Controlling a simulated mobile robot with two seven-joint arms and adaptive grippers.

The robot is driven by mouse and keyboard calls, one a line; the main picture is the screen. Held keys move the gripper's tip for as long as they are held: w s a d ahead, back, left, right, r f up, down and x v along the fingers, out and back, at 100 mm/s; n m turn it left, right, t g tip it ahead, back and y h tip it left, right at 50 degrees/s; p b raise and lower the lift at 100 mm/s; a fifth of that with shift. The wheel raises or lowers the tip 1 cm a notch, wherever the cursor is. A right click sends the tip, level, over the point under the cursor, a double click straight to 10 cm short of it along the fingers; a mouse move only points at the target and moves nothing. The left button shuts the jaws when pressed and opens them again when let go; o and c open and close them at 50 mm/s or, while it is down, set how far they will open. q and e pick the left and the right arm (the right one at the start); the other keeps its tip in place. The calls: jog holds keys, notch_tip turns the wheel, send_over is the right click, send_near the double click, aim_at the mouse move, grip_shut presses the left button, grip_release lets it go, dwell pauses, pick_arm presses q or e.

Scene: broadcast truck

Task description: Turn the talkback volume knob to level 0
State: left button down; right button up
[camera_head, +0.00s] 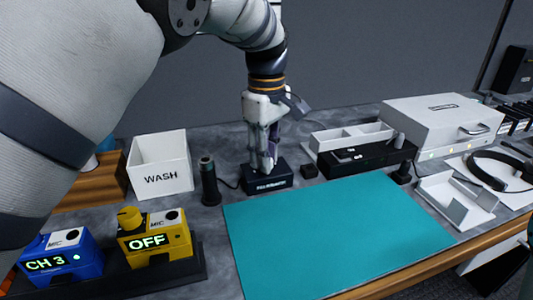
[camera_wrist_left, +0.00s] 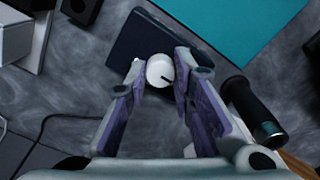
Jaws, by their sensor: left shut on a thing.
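A small dark box (camera_head: 267,185) with white lettering, too small to read surely, stands on the grey counter behind the teal mat. In the left wrist view the box (camera_wrist_left: 150,35) carries a round white knob (camera_wrist_left: 159,70) with a short black pointer line toward the picture's lower right. My left gripper (camera_head: 264,165) comes down from above onto the box and hides the knob in the head view. In the left wrist view its fingers (camera_wrist_left: 162,75) stand on either side of the knob and are shut on it. My right gripper is not in view.
A WASH bin (camera_head: 160,165), yellow OFF unit (camera_head: 155,236) and blue CH 3 unit (camera_head: 62,256) are at left. The teal mat (camera_head: 335,235) is clear.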

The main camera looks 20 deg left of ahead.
pick_arm(q)
jog(key=c, duration=1.4)
grip_release()
jog(key=shift+o, duration=0.2)
notch_tip(320, 180, up, 12)
